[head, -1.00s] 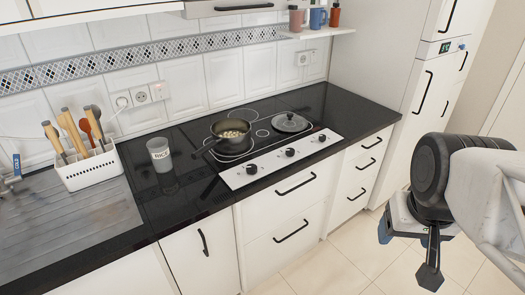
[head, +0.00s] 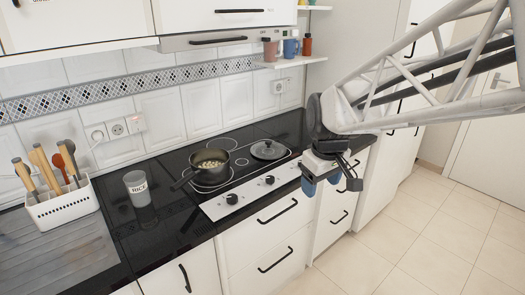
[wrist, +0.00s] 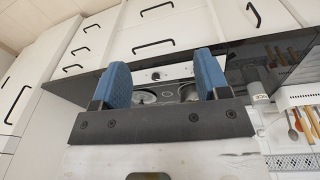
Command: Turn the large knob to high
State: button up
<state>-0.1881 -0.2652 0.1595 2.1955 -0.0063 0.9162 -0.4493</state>
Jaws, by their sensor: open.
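The white control panel (head: 250,191) runs along the front of the black cooktop. Two dark knobs show on it in the head view, a left knob (head: 232,199) and a middle knob (head: 270,180). The panel's right end is hidden by my gripper, and I cannot tell which knob is the large one. My gripper (head: 321,184) is open and empty, in front of the counter's right part, with blue fingertips pointing down. In the wrist view, one knob (wrist: 155,76) shows between the blue fingers, beyond them and apart from them.
A pot (head: 209,165) with pale food and a long handle stands on the cooktop, beside a lidded pan (head: 268,150). A rice cup (head: 138,188) and a white utensil holder (head: 62,205) are to the left. Drawer handles (head: 278,210) project below the counter. The floor at right is clear.

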jog(key=w+a+f+n, duration=0.5)
jog(key=w+a+f, duration=0.1)
jog(key=w+a, duration=0.7)
jog(key=n+g, duration=0.2)
jog(key=n, duration=0.3)
send_over(232, 197)
jog(key=f, duration=1)
jog(key=shift+d+f, duration=0.2)
jog(key=shift+f, duration=0.15)
jog(key=shift+a+f+n, duration=0.2)
jog(key=shift+n, duration=0.1)
jog(key=shift+f, duration=0.15)
jog(key=shift+f, duration=3.75)
jog(key=shift+c, duration=0.2)
jog(key=c, duration=0.9)
